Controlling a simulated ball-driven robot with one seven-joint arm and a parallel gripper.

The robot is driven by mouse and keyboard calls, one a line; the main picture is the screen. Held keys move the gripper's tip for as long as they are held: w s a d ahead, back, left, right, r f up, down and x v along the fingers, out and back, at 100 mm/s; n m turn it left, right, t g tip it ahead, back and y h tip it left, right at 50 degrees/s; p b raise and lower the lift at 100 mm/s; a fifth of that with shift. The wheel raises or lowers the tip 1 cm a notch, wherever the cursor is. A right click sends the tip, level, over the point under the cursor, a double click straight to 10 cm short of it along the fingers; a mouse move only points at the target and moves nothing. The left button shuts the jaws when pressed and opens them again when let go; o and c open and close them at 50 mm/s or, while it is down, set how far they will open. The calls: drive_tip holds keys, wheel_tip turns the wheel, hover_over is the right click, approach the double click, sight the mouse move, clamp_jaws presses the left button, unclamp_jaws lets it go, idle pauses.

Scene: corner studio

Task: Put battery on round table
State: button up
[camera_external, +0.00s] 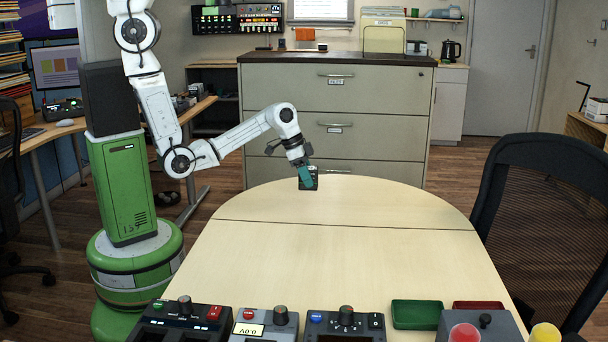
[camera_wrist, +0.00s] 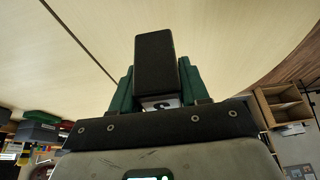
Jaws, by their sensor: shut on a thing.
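My gripper (camera_external: 306,172) has teal fingers and is at the far end of the round table (camera_external: 340,250), which has a pale wood top. The gripper is shut on a small black block, the battery (camera_external: 309,181). In the wrist view the black battery (camera_wrist: 154,62) stands out between the two teal fingers (camera_wrist: 155,92), with a pale label near its base. The pale tabletop (camera_wrist: 215,30) fills the view behind it. The battery is at or just above the tabletop's far edge; I cannot tell whether it touches.
Control boxes (camera_external: 265,322) with knobs, a green tray (camera_external: 417,314) and a red tray (camera_external: 478,305) line the near edge. A black mesh chair (camera_external: 540,215) stands at the right. A large drawer cabinet (camera_external: 335,115) stands behind the table. The middle of the tabletop is clear.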

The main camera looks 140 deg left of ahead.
drive_tip(key=shift+w+a+f, duration=0.3)
drive_tip(key=shift+w+f, duration=0.05)
drive_tip(key=shift+f, duration=0.15)
drive_tip(key=shift+w+a+f, duration=0.3)
drive_tip(key=shift+f, duration=0.2)
drive_tip(key=shift+w+a+f, duration=0.15)
drive_tip(key=shift+f, duration=1.55)
drive_tip(key=shift+f, duration=0.1)
drive_tip(key=o, duration=1.3)
drive_tip(key=p+v, duration=0.1)
drive_tip(key=v, duration=1.1)
